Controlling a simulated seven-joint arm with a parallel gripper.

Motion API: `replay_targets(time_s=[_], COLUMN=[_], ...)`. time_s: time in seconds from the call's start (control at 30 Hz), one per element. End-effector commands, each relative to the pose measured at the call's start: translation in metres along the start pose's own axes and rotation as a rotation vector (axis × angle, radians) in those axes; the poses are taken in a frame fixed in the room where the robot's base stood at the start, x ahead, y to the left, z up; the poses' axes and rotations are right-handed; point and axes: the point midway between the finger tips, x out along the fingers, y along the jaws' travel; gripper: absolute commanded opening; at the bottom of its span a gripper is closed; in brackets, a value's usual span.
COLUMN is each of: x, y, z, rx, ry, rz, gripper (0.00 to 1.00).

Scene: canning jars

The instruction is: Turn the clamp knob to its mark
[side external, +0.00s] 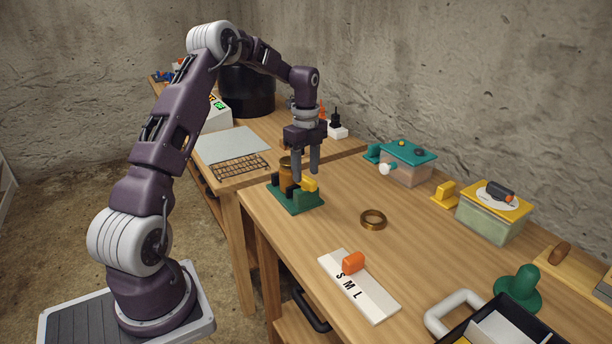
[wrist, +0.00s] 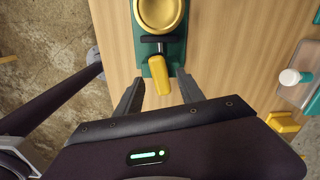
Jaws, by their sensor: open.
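The clamp is a green base (side external: 302,204) with black parts and a gold-lidded jar, seen from above in the wrist view as a round gold lid (wrist: 159,12). Its yellow knob (side external: 310,184) is at the base's near side; in the wrist view the yellow knob (wrist: 159,76) points down and slightly right from a black crosspiece (wrist: 156,46). My gripper (side external: 306,176) is open and points down over the clamp. In the wrist view its fingers (wrist: 160,78) stand apart on either side of the knob, with gaps. I cannot make out the mark.
A brass ring (side external: 373,219) lies right of the clamp. A white S/M/L strip with an orange knob (side external: 353,263) lies in front. Teal-lidded (side external: 408,152) and yellow-lidded (side external: 497,200) boxes stand at the right. A wire rack (side external: 240,167) lies on the back table. Wood around the ring is clear.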

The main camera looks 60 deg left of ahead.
Motion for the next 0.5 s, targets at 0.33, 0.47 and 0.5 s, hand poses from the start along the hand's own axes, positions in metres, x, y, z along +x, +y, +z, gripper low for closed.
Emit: replay_targets(time_s=[0.33,0.47,0.5], x=[0.021,0.021,0.021], y=[0.0,0.0,0.0], z=[0.0,-0.001,-0.001], rx=[-0.001,-0.001,-0.001], ry=[-0.001,-0.001,-0.001], rz=[-0.002,-0.002,-0.002], gripper=[0.45,0.36,0.28])
